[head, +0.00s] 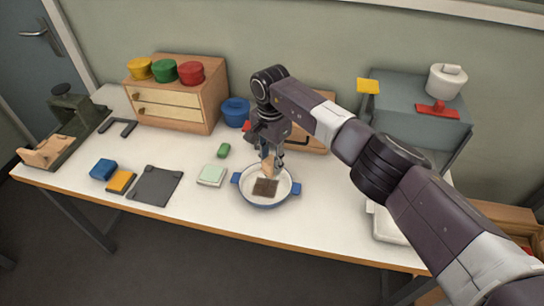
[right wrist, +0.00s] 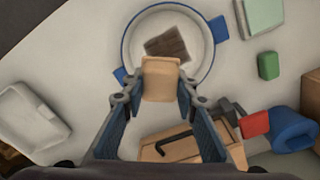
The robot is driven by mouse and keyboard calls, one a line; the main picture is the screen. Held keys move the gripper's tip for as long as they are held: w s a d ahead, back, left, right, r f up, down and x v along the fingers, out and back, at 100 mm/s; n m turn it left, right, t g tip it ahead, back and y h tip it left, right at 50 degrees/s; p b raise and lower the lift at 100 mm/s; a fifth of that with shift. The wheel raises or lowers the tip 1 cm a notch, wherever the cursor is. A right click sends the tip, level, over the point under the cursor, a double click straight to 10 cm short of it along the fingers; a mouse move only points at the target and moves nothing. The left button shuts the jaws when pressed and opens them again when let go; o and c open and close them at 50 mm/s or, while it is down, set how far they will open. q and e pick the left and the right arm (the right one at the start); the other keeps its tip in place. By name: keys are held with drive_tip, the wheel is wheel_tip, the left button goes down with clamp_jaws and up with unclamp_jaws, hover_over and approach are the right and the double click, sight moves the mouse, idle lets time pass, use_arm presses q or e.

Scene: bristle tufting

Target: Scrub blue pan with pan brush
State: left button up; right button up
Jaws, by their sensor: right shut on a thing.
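The blue pan (head: 284,188) is a round white-lined pan with a blue rim and two blue side handles, near the front middle of the table. A dark brown square patch (head: 265,187) shows on its floor; I cannot tell whether it is dirt or a loose piece. My right gripper (head: 270,158) points down over the pan's back part. It is shut on a tan wooden block-like piece (right wrist: 160,78), apparently the pan brush. The right wrist view shows this piece overlapping the pan's near edge; its bristles are hidden, and contact with the pan is unclear. My left gripper is out of view.
A pale green block (head: 212,175) and a small green block (head: 224,150) lie left of the pan. A blue pot (head: 235,112) and a wooden board (head: 315,140) stand behind. A dark mat (head: 155,186) lies further left. The table's front edge is close to the pan.

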drive_tip(key=shift+f, duration=2.55)
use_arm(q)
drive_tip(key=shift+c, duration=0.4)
